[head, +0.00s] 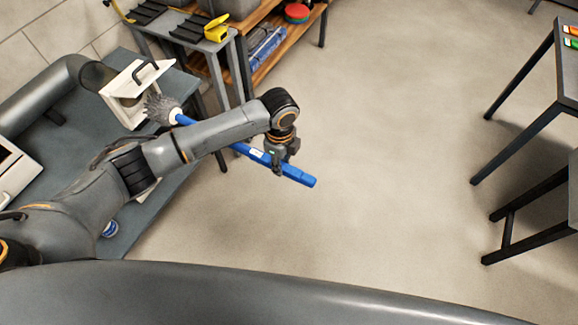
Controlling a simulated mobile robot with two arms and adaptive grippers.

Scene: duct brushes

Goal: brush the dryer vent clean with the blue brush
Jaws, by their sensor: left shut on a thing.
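My left gripper (279,165) is shut on the handle of the blue brush (298,175) and holds it above the open floor. The brush's grey bristle head (160,107) points to the upper left. It shows right at the mouth of a white vent box (136,88) with its flap raised; I cannot tell whether the bristles touch the box or are inside it. A grey duct (45,92) runs to the back of the box. My forearm hides part of the brush shaft. My right gripper is not in view.
The box stands on a grey table (72,150) with another white box (14,172) at the left edge. A small table (170,27) with black trays and a yellow tool (216,29) stands behind, near a wooden shelf (285,45). Dark tables (530,110) stand at right. The middle floor is clear.

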